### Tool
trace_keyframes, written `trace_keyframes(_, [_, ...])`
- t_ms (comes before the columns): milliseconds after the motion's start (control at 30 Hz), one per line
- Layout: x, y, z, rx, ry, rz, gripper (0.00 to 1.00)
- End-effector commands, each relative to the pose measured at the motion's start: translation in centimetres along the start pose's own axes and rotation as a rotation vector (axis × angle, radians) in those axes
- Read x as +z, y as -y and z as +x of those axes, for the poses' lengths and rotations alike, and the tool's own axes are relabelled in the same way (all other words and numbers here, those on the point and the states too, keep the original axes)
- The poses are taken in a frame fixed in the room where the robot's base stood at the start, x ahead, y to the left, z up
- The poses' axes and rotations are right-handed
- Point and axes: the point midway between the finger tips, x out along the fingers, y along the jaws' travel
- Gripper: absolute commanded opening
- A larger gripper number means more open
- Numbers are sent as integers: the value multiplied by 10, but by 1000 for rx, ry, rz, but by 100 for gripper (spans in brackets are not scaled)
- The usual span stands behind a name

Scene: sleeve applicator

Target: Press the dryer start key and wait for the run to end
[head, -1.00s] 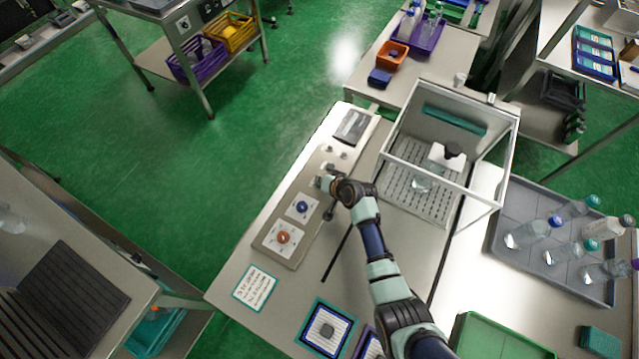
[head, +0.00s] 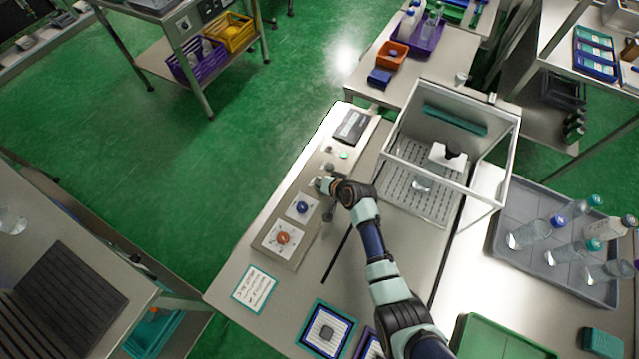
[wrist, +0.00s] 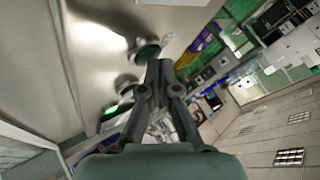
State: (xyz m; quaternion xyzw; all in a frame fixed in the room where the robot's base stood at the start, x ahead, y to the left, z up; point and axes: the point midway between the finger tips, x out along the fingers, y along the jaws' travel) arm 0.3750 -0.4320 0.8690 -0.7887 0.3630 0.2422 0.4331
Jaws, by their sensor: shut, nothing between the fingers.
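The control panel (head: 272,262) lies along the left side of the bench, with a dark display (head: 352,127), a blue knob (head: 302,208) and an orange knob (head: 283,238). A small lamp (head: 343,155) near the display glows green; a green glow (wrist: 110,110) also shows in the wrist view. My gripper (head: 322,184) is shut and empty, low over the panel above the blue knob. In the wrist view its closed fingertips (wrist: 158,66) are close to a round dark-green key (wrist: 147,52); I cannot tell whether they touch it. The key is hidden by my gripper in the head view.
A grey tray (head: 513,262) with several bottles is further right. A label card (head: 254,289) and a framed pad (head: 327,331) lie at the front.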

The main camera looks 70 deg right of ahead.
Motion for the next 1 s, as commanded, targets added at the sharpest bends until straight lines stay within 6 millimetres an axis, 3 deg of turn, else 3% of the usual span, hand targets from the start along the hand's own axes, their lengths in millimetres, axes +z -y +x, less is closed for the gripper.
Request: trace_keyframes(1000, [-7,8,-11,0,1,0,0])
